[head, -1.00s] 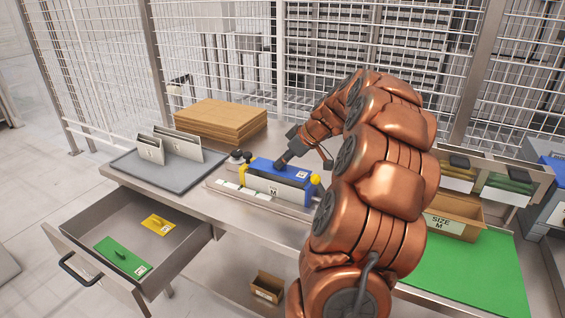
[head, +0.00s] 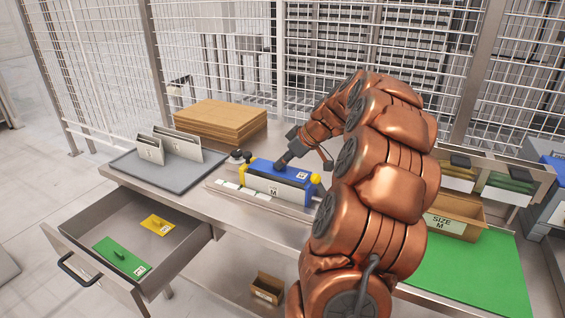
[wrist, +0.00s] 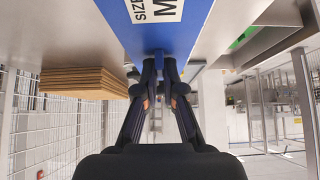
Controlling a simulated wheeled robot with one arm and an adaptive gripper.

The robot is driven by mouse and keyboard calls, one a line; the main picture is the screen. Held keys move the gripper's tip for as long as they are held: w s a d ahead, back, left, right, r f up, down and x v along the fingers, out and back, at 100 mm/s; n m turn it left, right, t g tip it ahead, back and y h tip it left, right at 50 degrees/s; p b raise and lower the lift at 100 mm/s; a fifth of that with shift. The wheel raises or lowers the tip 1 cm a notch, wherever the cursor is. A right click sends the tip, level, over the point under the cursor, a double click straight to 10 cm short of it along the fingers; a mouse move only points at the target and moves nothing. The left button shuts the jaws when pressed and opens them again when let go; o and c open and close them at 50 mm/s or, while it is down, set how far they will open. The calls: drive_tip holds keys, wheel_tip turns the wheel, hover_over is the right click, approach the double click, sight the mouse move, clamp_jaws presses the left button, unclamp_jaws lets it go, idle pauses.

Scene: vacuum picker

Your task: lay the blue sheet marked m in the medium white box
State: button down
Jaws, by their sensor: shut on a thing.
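The blue sheet (head: 266,166) carries a white M label and lies level along the open top of the medium white box (head: 292,195). I cannot tell whether it rests on the box or hangs just above it. The box, marked M, is in a holder with yellow ends at the middle of the bench. My gripper (head: 281,165) is shut on the blue sheet's raised grip from above. In the wrist view the sheet (wrist: 190,38) shows its SIZE M label, and my gripper's fingertips (wrist: 160,62) close on its blue grip.
A grey tray (head: 185,180) with upright white boxes stands left, with stacked brown boards (head: 220,120) behind. An open drawer (head: 70,225) holds a green and a yellow sheet. A SIZE M carton (head: 470,228) and green mat (head: 490,275) are right. A wire fence runs behind.

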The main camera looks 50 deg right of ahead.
sight(286, 168)
drive_tip(key=shift+f+b, duration=1.75)
drive_tip(key=shift+b, duration=0.15)
idle(0.4)
idle(0.4)
drive_tip(key=c, duration=1.2)
unclamp_jaws()
drive_tip(key=c, duration=0.3)
drive_tip(key=shift+r, duration=0.1)
wheel_tip(286, 168, up, 13)
drive_tip(key=p, duration=0.1)
drive_tip(key=shift+p, duration=0.4)
idle(0.9)
idle(0.4)
